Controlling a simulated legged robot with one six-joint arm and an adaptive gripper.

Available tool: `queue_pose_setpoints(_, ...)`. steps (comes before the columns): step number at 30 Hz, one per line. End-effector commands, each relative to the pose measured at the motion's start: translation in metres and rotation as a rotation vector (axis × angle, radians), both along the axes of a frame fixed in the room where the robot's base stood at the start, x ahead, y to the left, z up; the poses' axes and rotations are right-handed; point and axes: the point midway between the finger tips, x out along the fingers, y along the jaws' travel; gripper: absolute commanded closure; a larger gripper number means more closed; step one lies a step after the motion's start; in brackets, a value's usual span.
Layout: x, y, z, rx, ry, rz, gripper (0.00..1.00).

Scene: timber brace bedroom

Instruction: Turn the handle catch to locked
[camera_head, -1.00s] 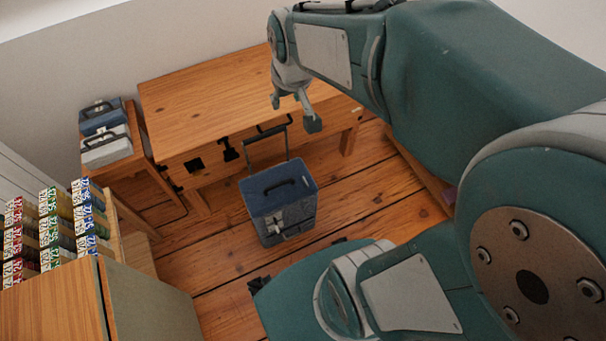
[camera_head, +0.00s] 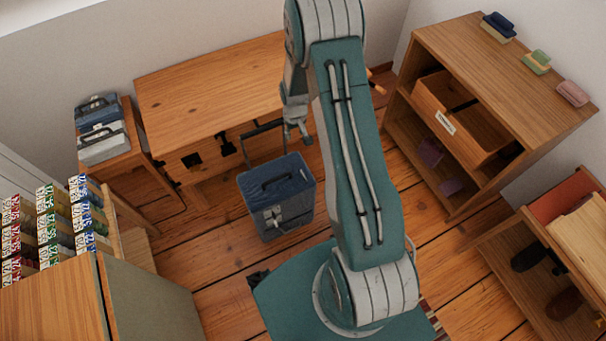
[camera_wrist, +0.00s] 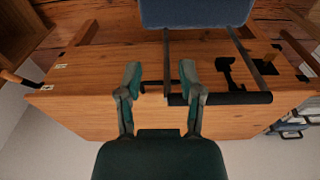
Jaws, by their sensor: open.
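A blue suitcase (camera_head: 262,192) stands upright on the floor in front of the desk. Its tall handle is pulled out, with a dark grip bar (camera_wrist: 225,98) across two rods in the wrist view. A pale metal fitting (camera_head: 272,215) sits on the suitcase's side; I cannot tell if it is the handle catch or how it is set. My gripper (camera_head: 298,132) is above the suitcase's right back corner, beside the raised handle. In the wrist view my gripper (camera_wrist: 161,78) is open and empty. One handle rod (camera_wrist: 167,62) appears between its fingers; depth is unclear.
The wooden desk (camera_head: 200,92) is behind the suitcase, with a black fitting (camera_head: 227,145) on its front. A small side table (camera_head: 107,152) holds cases at left. A shelf unit (camera_head: 465,65) with an open drawer stands at right. Floor (camera_head: 220,245) left of the suitcase is clear.

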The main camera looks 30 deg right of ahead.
Motion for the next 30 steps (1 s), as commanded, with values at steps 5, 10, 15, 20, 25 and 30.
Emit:
queue_pose_setpoints(5, -0.015, -0.010, -0.080, 0.010, 0.054, -0.003, 0.51)
queue_pose_setpoints(10, -0.027, -0.013, -0.122, 0.017, 0.076, -0.002, 0.51)
queue_pose_setpoints(15, -0.029, -0.014, -0.135, 0.017, 0.078, -0.002, 0.51)
queue_pose_setpoints(20, -0.030, -0.013, -0.156, 0.018, 0.081, -0.002, 0.51)
queue_pose_setpoints(25, -0.030, -0.013, -0.186, 0.018, 0.080, -0.002, 0.51)
queue_pose_setpoints(30, -0.030, -0.013, -0.214, 0.017, 0.080, -0.002, 0.51)
